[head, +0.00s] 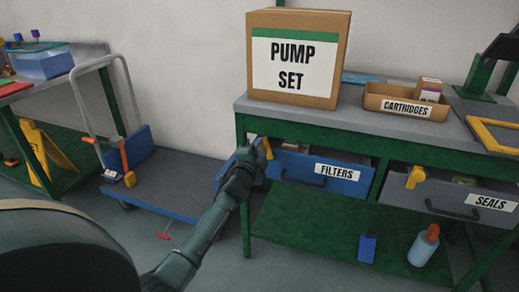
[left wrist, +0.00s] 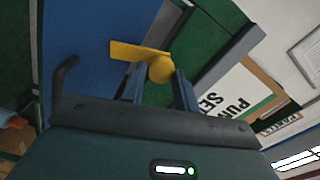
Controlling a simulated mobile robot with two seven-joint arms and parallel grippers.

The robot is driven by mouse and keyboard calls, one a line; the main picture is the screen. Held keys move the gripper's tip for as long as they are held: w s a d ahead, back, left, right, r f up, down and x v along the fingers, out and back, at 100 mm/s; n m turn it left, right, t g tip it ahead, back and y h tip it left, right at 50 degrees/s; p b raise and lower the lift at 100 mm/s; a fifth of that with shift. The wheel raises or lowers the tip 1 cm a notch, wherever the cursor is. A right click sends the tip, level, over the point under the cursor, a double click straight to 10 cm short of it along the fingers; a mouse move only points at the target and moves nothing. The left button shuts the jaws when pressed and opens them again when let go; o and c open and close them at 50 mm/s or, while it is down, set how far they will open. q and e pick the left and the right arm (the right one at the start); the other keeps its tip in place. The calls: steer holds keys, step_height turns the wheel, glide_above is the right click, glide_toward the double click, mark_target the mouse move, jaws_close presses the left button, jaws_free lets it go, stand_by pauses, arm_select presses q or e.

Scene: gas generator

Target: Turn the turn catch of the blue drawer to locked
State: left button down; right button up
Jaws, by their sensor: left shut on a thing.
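The blue drawer (head: 345,184) labelled FILTERS sits under the left part of the green workbench, with a dark bar handle on its front. Its yellow turn catch (head: 268,149) is at the drawer's upper left and looks roughly upright in the head view, partly hidden by my gripper. In the left wrist view the catch (left wrist: 128,51) shows a flat lever pointing left from a round hub, against the blue drawer front (left wrist: 85,30). My left gripper (left wrist: 158,85) is shut on the catch, its fingers on either side of the hub. My right gripper is not in view.
A grey drawer (head: 465,203) labelled SEALS, with its own yellow catch (head: 415,177), is to the right. A PUMP SET box (head: 297,87) and a CARTRIDGES tray (head: 385,104) stand on the bench. Bottles (head: 423,248) stand on the lower shelf. A blue trolley (head: 170,185) is left.

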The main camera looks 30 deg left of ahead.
arm_select(q)
steer(key=m, duration=0.3)
steer(key=shift+m, duration=0.6)
steer(key=c, duration=1.1)
jaws_free()
steer(key=shift+o, duration=0.2)
steer(key=p+v, duration=0.2)
steer(key=v, duration=1.1)
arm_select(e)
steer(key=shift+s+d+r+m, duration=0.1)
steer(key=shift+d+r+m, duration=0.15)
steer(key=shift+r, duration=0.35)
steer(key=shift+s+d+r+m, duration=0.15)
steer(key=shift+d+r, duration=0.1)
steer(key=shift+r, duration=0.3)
arm_select(q)
steer(key=shift+s+a+f, duration=0.1)
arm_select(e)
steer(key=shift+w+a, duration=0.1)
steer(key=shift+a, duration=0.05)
